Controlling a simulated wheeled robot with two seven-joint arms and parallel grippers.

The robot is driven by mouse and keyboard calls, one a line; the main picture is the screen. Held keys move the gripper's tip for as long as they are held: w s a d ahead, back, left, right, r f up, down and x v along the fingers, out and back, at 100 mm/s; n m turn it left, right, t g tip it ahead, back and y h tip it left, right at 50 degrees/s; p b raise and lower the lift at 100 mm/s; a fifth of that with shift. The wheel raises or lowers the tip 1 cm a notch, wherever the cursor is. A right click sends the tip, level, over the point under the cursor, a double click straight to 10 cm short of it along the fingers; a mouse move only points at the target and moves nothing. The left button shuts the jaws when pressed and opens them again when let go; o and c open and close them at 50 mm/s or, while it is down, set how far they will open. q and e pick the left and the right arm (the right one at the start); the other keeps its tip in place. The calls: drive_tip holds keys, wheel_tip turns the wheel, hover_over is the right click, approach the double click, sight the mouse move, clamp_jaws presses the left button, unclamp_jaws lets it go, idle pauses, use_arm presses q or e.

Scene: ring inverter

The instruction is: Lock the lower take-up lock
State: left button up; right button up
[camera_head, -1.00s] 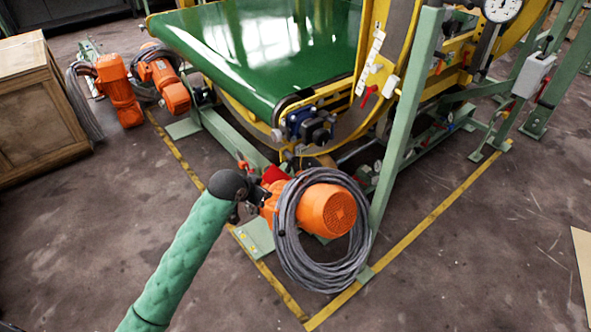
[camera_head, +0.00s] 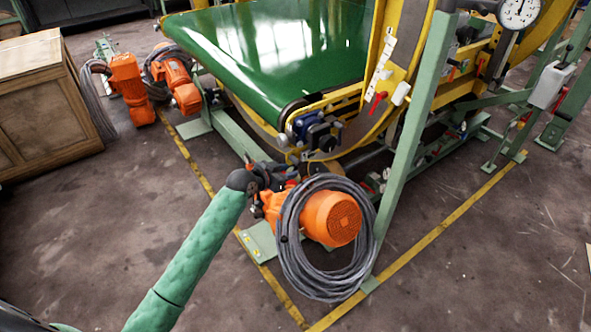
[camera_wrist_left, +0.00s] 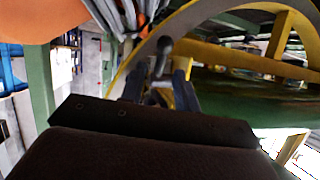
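My left gripper (camera_head: 274,176) reaches in beside the coiled-cable motor, at the lower corner of the green belt machine. In the left wrist view its two dark fingers (camera_wrist_left: 160,88) stand apart. A grey lever with a rounded knob (camera_wrist_left: 164,47) shows between and beyond them, with no clear contact. I cannot tell whether this lever is the lower take-up lock. In the head view the gripper and wrist hide that spot. A red-handled lever (camera_head: 376,102) sits higher on the yellow frame, away from the gripper. My right gripper is not in view.
An orange motor (camera_head: 331,218) with a grey cable coil (camera_head: 290,250) stands just right of the gripper. The green belt (camera_head: 270,50) lies above. Two orange motors and a wooden cabinet (camera_head: 45,105) stand left. Floor in front is clear.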

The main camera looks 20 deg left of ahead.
sight(294, 170)
use_arm(q)
drive_tip(key=shift+x, duration=2.3)
